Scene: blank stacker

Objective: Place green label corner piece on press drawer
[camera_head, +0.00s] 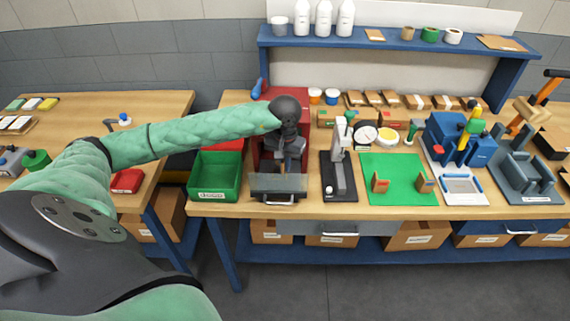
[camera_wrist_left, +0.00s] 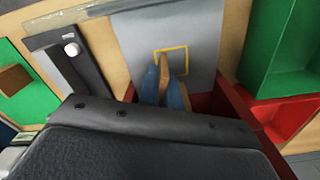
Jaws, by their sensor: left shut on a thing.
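My left gripper (camera_head: 288,160) hangs over the red press (camera_head: 267,152) in the head view. In the left wrist view its blue-tipped fingers (camera_wrist_left: 165,92) are shut on a small wooden corner piece (camera_wrist_left: 164,68). No label shows on the held piece, so I cannot tell its label colour. The piece is over the yellow square outline (camera_wrist_left: 186,59) on the grey press drawer (camera_wrist_left: 200,25). I cannot tell whether it touches the plate. The drawer (camera_head: 278,184) sticks out toward the table's front edge in the head view. My right gripper is not in view.
A green bin (camera_head: 214,172) stands left of the press, and a dark stand with a grey lever (camera_head: 339,178) stands close on its right. Farther right, a green mat (camera_head: 398,165) holds two wooden corner pieces. A shelf (camera_head: 390,44) spans the back.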

